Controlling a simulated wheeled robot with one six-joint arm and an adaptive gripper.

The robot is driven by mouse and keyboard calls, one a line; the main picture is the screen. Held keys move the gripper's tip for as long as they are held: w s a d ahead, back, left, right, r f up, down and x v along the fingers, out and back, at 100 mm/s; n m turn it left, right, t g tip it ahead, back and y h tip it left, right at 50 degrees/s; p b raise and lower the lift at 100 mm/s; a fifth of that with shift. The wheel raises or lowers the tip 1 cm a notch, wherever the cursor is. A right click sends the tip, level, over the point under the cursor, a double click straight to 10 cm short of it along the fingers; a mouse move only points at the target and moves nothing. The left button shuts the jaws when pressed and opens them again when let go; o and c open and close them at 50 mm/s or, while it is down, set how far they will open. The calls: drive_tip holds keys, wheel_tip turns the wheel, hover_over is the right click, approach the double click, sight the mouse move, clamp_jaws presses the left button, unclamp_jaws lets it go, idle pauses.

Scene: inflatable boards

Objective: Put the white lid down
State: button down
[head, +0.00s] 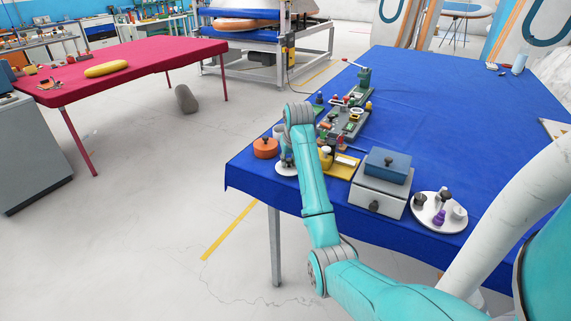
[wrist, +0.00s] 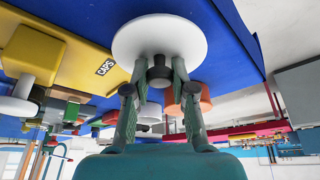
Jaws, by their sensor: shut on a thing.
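The white lid (wrist: 160,36) is a round white disc with a dark knob (wrist: 160,72). In the wrist view my gripper (wrist: 158,78) has its two fingers shut around the knob. In the head view the lid (head: 286,171) shows as a small white disc under my gripper (head: 287,158), close to the left front edge of the blue table (head: 440,120). My arm hides part of it there. I cannot tell whether the lid touches the table or hangs just above it.
An orange pot (head: 265,149) stands close left of the lid. A yellow tray (head: 343,170) marked CAPS is on its right, then a grey box with a blue box (head: 388,166) on top. A white plate (head: 425,222) with small knobs lies further right.

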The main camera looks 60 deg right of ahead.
drive_tip(key=shift+f, duration=0.85)
drive_tip(key=shift+f, duration=0.2)
drive_tip(key=c, duration=1)
unclamp_jaws()
drive_tip(key=shift+o, duration=0.2)
